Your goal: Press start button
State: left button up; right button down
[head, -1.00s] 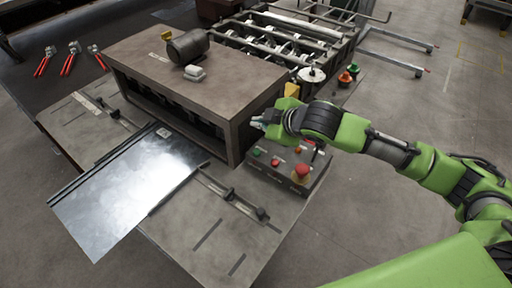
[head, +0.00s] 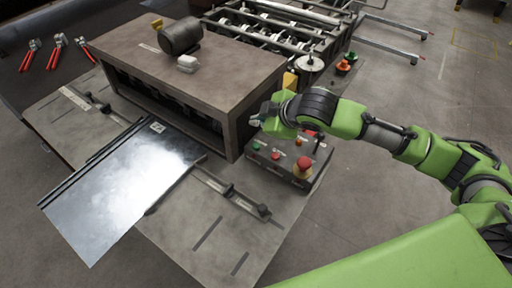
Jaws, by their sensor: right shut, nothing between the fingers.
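The control box (head: 287,176) sits on the machine's table to the right of the housing. A gap to the button shows. My left gripper is out of view.
The forming machine housing (head: 190,65) stands close on the left of my right gripper. A shiny metal sheet (head: 125,190) lies on the table in front of it. Red-handled pliers (head: 58,48) lie at the far left.

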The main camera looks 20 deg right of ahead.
jog(key=b, duration=0.5)
send_over(257, 147)
notch_tip(257, 147, down, 5)
jog(key=shift+d, duration=0.1)
notch_tip(257, 147, down, 2)
jog(key=shift+f+b, duration=0.1)
jog(key=shift+b, duration=0.3)
jog(key=shift+f, duration=0.15)
dwell(0.5)
jog(key=shift+f, duration=0.3)
